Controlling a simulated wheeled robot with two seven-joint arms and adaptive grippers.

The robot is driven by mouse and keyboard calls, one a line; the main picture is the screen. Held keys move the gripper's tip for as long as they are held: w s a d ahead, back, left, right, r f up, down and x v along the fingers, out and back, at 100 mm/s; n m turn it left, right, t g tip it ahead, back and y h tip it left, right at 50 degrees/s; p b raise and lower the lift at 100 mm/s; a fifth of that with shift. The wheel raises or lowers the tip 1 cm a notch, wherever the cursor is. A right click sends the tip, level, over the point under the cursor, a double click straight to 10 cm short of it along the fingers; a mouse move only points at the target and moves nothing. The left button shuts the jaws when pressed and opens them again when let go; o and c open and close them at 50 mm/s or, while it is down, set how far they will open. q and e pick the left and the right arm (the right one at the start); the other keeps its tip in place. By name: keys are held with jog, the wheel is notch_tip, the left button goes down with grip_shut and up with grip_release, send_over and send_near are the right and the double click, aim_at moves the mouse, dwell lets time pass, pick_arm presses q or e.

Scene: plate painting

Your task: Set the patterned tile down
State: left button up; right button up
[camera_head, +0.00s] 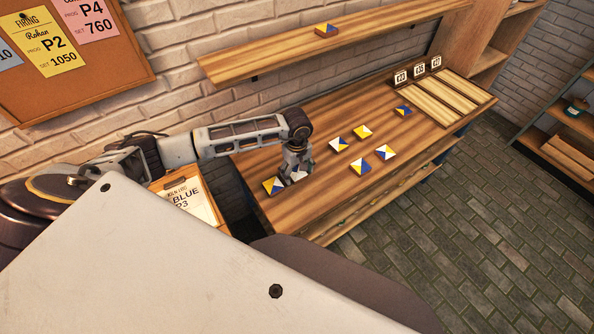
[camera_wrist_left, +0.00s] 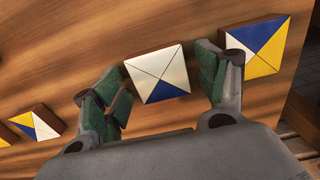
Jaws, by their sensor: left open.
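My left gripper (camera_head: 295,168) points down at the near left part of the wooden worktable (camera_head: 312,214). In the left wrist view, a square patterned tile (camera_wrist_left: 157,75), mostly white with one blue triangle, lies between the spread fingers (camera_wrist_left: 165,73). The fingers are open, one on each side of it. The tile appears to lie flat on the wood. In the head view the gripper hides most of it. A blue, yellow and white tile (camera_wrist_left: 256,45) lies just to its right in the wrist view, and also shows in the head view (camera_head: 273,186). My right gripper is not in view.
Several other tiles (camera_head: 386,152) lie mid-table, right of my gripper. A slatted wooden rack (camera_head: 445,97) with small number cards (camera_head: 419,70) stands at the far right end. A wall shelf (camera_head: 375,22) bearing one tile (camera_head: 327,29) hangs above. A clipboard (camera_head: 188,197) is at left.

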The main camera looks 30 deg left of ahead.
aim_at(297, 173)
pick_arm(q)
jog(key=shift+r, duration=0.1)
jog(key=shift+r, duration=0.15)
notch_tip(297, 173, up, 12)
jog(key=b, duration=0.1)
jog(key=shift+b, duration=0.3)
dwell(0.3)
dwell(0.4)
